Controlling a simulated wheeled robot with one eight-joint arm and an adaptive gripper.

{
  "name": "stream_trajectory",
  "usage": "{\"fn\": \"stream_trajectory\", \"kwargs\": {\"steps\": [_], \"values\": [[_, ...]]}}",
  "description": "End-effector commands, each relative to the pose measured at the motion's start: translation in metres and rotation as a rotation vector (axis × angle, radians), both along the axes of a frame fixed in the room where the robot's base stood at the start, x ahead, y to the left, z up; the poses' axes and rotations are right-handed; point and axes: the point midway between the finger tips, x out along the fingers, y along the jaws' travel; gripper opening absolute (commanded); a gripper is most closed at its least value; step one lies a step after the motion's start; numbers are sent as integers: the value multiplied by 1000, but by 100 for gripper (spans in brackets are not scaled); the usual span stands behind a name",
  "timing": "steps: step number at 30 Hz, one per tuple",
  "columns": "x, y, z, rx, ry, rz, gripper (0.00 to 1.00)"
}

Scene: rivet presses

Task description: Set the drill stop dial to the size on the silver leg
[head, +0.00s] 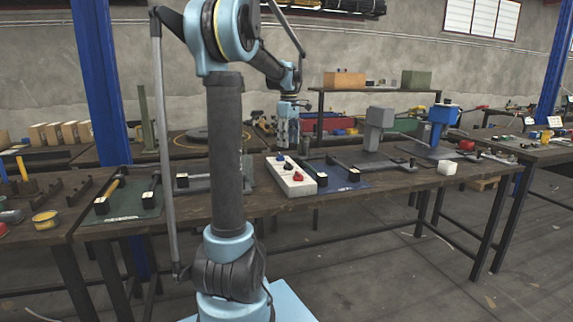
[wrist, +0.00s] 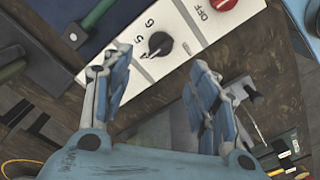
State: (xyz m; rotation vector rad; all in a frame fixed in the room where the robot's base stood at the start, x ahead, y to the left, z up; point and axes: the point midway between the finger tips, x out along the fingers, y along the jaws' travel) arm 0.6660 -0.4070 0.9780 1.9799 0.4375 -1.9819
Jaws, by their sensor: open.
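The white control box (head: 291,180) stands on the bench, with dark and red knobs on top. In the wrist view its white panel (wrist: 178,68) fills the upper middle. A black dial knob (wrist: 158,43) sits there beside the printed numbers 5 and 6; its exact setting is not clear. My gripper (wrist: 161,60) is open, its two blue-grey fingers spread below and to either side of the black knob, with nothing between them. In the head view my gripper (head: 288,138) points down above the box. I cannot identify the silver leg or read a size on it.
A red knob (wrist: 223,22) marked OFF is close right of the dial. A blue mat (head: 345,179) with dark-ended bars lies right of the box. A grey press (head: 380,130) and a blue press (head: 443,115) stand farther right. A green mat (head: 125,205) lies left.

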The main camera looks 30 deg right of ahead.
Motion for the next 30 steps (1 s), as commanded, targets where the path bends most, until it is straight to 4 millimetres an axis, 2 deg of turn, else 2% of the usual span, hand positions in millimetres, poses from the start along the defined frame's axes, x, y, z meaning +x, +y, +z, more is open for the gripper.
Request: {"fn": "stream_trajectory", "kwargs": {"steps": [9,15,21,30], "values": [[0,0,-57,0,0,0,54],[1,1,-84,0,0,1,54],[1,1,-98,0,0,2,54],[1,2,-100,0,0,2,54]]}}
